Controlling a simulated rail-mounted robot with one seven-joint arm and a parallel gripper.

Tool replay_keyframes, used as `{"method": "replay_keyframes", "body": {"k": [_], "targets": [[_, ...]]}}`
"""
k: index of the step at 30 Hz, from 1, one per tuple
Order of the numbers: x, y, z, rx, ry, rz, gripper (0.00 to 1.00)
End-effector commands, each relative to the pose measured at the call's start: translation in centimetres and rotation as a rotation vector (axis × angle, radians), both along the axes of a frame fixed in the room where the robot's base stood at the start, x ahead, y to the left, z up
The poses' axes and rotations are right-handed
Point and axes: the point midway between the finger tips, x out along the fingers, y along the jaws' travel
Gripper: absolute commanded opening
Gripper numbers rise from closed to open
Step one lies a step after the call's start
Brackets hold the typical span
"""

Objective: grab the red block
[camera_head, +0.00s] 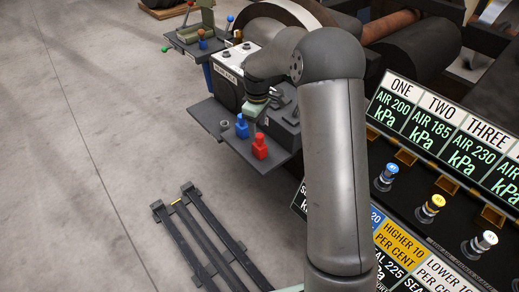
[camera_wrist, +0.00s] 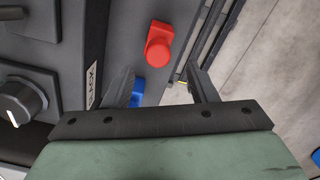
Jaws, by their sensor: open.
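The red block (camera_head: 260,147), with a narrower knob on its body, stands near the front edge of the dark grey shelf. It also shows in the wrist view (camera_wrist: 159,44), beyond and above the fingertips in the picture. My gripper (camera_wrist: 160,75) is open, with nothing between its fingers. In the head view my gripper (camera_head: 252,112) hangs over the shelf, behind the red block and close to the blue block. The red block is apart from both fingers. Its full outline is visible in the wrist view.
The blue block (camera_head: 242,127) stands left of the red block; in the wrist view (camera_wrist: 138,90) it is beside the left finger. The shelf (camera_head: 213,113) adjoins a control box (camera_head: 228,77) with knobs. Black rails (camera_head: 205,240) lie on the floor. A labelled panel (camera_head: 440,125) stands right.

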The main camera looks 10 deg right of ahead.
Motion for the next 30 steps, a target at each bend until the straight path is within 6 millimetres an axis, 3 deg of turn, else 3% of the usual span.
{"method": "replay_keyframes", "body": {"k": [8,17,24,26,30], "targets": [[-0.1,-0.2,-1.7,0.000,0.000,-0.001,0.52],[-0.3,-0.6,-5.9,-0.001,0.001,-0.001,0.52],[-0.2,-0.6,-6.1,-0.001,-0.001,-0.001,0.52],[-0.2,-0.6,-6.1,-0.001,-0.001,-0.001,0.38],[-0.2,-0.6,-6.1,-0.001,-0.001,-0.001,0.00]]}}
